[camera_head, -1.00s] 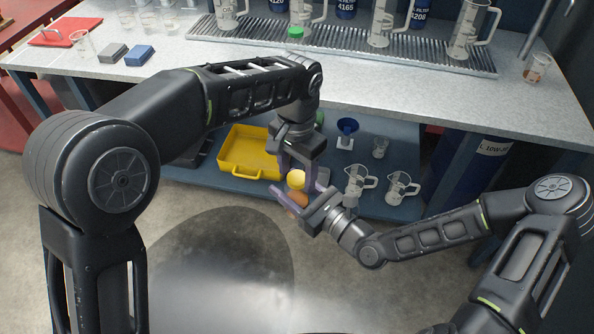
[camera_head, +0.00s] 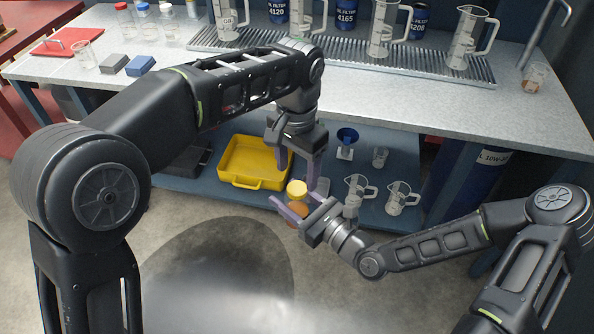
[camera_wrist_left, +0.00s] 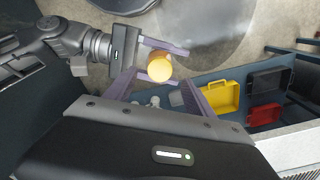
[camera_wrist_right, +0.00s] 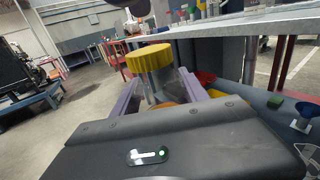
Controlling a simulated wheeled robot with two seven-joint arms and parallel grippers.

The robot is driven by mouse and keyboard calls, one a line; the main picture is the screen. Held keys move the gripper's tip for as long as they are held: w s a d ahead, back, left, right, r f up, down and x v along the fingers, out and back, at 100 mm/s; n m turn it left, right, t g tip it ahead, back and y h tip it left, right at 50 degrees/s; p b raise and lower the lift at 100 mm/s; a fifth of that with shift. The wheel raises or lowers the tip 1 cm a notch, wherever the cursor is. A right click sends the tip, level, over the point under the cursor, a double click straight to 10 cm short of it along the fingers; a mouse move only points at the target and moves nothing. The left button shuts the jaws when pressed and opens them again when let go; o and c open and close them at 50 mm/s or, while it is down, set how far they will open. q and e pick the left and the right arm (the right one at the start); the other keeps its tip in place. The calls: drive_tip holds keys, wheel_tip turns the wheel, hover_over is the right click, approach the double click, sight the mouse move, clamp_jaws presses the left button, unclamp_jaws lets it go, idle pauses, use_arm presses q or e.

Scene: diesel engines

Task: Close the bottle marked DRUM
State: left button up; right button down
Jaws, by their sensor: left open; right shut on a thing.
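A bottle (camera_head: 297,213) with orange-brown contents stands between the fingers of my right gripper (camera_head: 299,197), which is shut on it. A yellow cap (camera_head: 298,189) sits on top of the bottle; the right wrist view shows this cap (camera_wrist_right: 150,58) above the pale neck (camera_wrist_right: 157,90). I cannot tell how tightly it is seated. No marking on the bottle is readable. My left gripper (camera_head: 298,170) is open, its fingers pointing down just above the cap. In the left wrist view the cap (camera_wrist_left: 159,68) lies between and beyond the open fingers, apparently untouched.
A yellow tray (camera_head: 255,183) lies on the low blue shelf, with clear jugs (camera_head: 358,190) and a blue funnel (camera_head: 347,136) to its right. The grey worktop (camera_head: 400,105) above carries jugs on a drip grate, oil filters, and capped bottles (camera_head: 143,12) at back left.

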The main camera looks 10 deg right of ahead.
sight(297, 188)
use_arm(q)
wheel_tip(297, 188, up, 4)
drive_tip(key=n, duration=0.5)
drive_tip(key=shift+f+n, duration=0.25)
drive_tip(key=shift+n, duration=0.15)
drive_tip(key=shift+f, duration=0.15)
drive_tip(key=shift+f, duration=3.9)
clamp_jaws()
